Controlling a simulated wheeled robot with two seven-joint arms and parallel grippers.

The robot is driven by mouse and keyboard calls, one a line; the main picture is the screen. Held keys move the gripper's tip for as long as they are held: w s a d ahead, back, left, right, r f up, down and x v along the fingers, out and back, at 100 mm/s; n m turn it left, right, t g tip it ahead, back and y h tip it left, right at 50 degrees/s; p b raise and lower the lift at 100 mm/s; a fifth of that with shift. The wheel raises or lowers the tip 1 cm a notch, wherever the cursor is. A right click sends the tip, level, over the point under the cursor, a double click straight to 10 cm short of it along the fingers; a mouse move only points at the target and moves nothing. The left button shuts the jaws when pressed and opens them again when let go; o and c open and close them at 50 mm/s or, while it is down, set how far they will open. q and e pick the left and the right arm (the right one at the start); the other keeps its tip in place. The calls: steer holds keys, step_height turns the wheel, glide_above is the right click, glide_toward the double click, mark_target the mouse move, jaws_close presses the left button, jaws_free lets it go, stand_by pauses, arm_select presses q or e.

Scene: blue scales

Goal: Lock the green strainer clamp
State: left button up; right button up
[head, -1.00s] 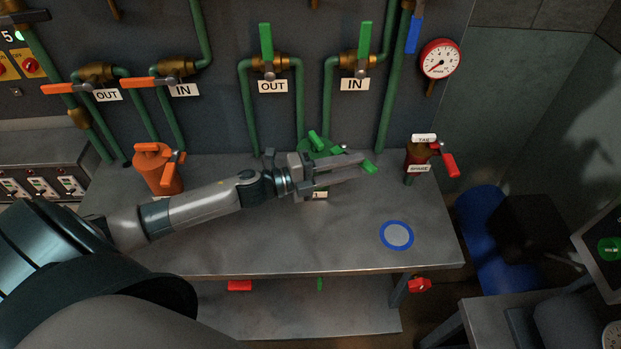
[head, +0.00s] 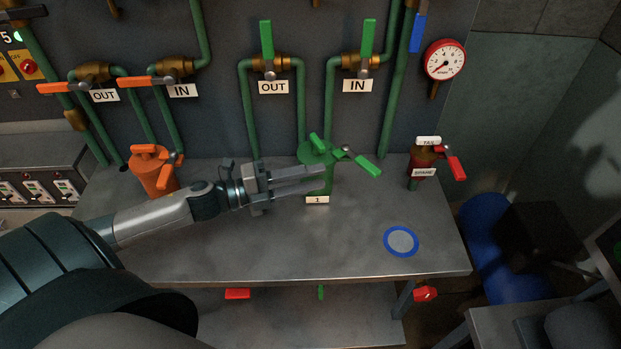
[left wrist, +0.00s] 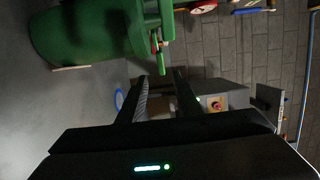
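The green strainer (head: 318,156) stands on the workbench behind the plate marked 1. Its clamp handle (head: 367,166) sticks out to the right of the lid, sloping down, on a grey pivot. My left gripper (head: 324,178) reaches in from the left, its fingers in front of the strainer body and left of the handle. The fingers are parted with nothing between them, as the left wrist view shows (left wrist: 160,82). There the green strainer body (left wrist: 80,35) fills the upper left, beside the fingers. Whether a finger touches it I cannot tell. My right gripper is not in view.
An orange strainer (head: 150,172) stands left and a red spare strainer (head: 421,165) right on the workbench (head: 260,240). A blue-rimmed disc (head: 401,241) lies at the front right. Green pipes with valves line the back wall.

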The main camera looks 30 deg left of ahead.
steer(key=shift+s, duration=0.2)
arm_select(q)
steer(key=shift+d+r, duration=0.1)
steer(key=shift+d, duration=0.05)
jaws_close()
steer(key=d+r+m+g, duration=0.3)
steer(key=d+m+g, duration=0.5)
steer(key=m, duration=1)
steer(key=d+r+m+g, duration=0.2)
steer(key=d+m+g, duration=0.6)
steer(key=m, duration=0.9)
steer(key=w+a+r+m+t+y, duration=0.3)
steer(key=w+m+y, duration=0.2)
steer(key=w+m, duration=0.1)
steer(key=w+a+r+m+t+y, duration=0.3)
steer(key=w+m+y, duration=0.3)
steer(key=m, duration=0.2)
steer(key=shift+w+a+r+p, duration=0.3)
steer(key=shift+a+r+p, duration=0.05)
steer(key=shift+r, duration=0.4)
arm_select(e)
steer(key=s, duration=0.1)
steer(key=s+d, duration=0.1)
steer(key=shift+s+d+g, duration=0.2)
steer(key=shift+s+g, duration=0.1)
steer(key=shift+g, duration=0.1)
